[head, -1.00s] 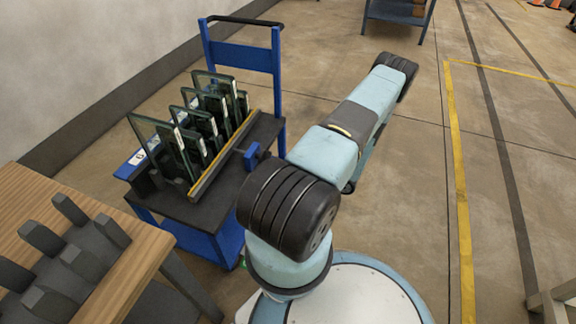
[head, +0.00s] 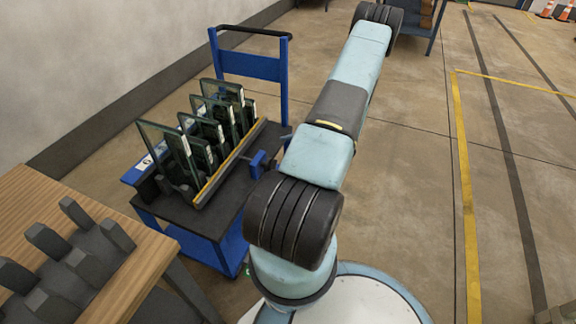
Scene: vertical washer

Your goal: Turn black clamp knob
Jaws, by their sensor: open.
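A blue cart (head: 270,67) stands left of my arm. Its dark top holds several upright glass panels (head: 163,150) in a row behind a yellow-edged bar (head: 230,163). A small blue clamp block (head: 259,163) sits beside the bar, on the side near my arm. I cannot make out a black knob on it for certain; my arm hides part of that side of the cart. My arm stretches away past the cart towards the top of the head view. My gripper is not in view.
A wooden table (head: 150,258) with grey blocks (head: 100,257) is at the lower left. A grey wall (head: 80,60) runs behind the cart. A blue shelf (head: 420,22) and orange cones (head: 547,9) are far back. The floor right of my arm is clear.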

